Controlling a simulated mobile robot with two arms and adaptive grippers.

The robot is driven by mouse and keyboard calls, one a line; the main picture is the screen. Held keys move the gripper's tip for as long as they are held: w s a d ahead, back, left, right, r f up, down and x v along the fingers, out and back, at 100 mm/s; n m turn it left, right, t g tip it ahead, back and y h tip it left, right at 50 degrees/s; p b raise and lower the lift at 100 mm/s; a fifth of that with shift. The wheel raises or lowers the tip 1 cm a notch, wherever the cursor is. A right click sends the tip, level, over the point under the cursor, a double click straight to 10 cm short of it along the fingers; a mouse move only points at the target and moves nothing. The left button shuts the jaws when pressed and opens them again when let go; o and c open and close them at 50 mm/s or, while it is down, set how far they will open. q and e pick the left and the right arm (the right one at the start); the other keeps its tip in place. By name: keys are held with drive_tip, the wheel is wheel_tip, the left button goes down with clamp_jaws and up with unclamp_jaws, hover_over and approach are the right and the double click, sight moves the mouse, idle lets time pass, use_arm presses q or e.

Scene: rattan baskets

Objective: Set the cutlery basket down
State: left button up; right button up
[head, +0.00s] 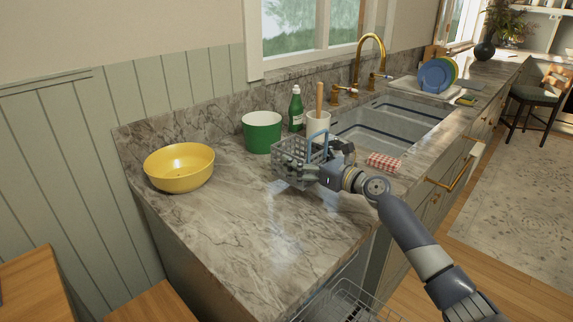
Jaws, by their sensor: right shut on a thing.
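The cutlery basket (290,161) is a grey lattice basket with a blue handle (318,143). It is over the marble counter (235,225), left of the sink. My right gripper (330,158) is shut on the basket at its right side, partly hiding it. I cannot tell whether the basket's bottom touches the counter. My left gripper is not in view.
A green pot (262,133), a green bottle (296,108) and a white crock (318,122) stand close behind the basket. A red checked cloth (384,162) lies near the sink (395,121). The counter's front left is clear.

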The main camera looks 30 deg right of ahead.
drive_tip(key=w+a, duration=0.1)
drive_tip(key=a, duration=0.2)
drive_tip(key=shift+w+p, duration=0.3)
drive_tip(key=shift+w, duration=0.05)
drive_tip(key=shift+w+a+f, duration=0.1)
drive_tip(key=shift+w+a, duration=0.05)
drive_tip(key=shift+a, duration=0.1)
drive_tip(key=shift+f, duration=0.35)
wheel_tip(320, 180, down, 2)
drive_tip(key=shift+f+b, duration=0.25)
drive_tip(key=shift+b, duration=0.45)
drive_tip(key=shift+f, duration=0.25)
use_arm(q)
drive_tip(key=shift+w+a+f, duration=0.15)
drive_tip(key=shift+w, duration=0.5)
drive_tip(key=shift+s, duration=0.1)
